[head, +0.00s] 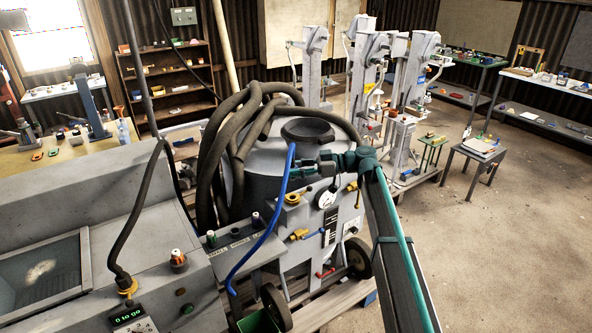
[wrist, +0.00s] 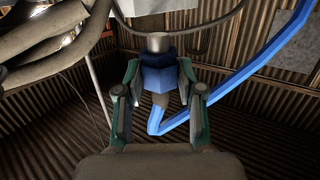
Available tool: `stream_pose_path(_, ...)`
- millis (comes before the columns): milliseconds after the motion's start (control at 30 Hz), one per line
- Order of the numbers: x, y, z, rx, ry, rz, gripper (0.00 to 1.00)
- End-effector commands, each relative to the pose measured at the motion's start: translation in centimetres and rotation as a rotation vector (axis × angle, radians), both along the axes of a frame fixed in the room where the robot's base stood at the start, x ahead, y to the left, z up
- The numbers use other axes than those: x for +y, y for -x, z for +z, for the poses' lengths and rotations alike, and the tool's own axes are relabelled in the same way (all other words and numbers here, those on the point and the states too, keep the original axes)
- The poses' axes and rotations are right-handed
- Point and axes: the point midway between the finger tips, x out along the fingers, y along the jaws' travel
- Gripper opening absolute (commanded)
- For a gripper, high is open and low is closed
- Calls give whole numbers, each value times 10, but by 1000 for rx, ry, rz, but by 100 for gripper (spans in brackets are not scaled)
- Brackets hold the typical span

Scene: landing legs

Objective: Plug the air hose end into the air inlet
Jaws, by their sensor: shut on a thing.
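My gripper (head: 306,168) is above the front of the grey machine, its fingers pointing left in the head view. In the wrist view my gripper (wrist: 159,88) is shut on the blue air hose end (wrist: 158,78), which has a silver metal tip (wrist: 157,43) pointing up in the picture. The blue hose (head: 266,232) hangs from the gripper in a curve to the lower left. Brass fittings show on the machine front: one round (head: 292,198), one with a blue handle (head: 299,234), one at the right (head: 352,186). I cannot tell which is the air inlet.
Thick dark hoses (head: 222,150) coil over the left of the grey machine (head: 345,215). A control console (head: 150,215) stands at lower left. Grey landing legs (head: 362,80) stand behind. The floor (head: 500,240) at right is clear.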

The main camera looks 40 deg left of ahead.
Motion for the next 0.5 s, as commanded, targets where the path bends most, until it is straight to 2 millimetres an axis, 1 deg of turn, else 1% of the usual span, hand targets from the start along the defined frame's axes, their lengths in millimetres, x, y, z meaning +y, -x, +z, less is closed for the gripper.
stream_pose_path(300,-1,-1,-4,0,-4,-1,0)
stream_pose_path(500,-1,-1,-26,1,-3,0,0)
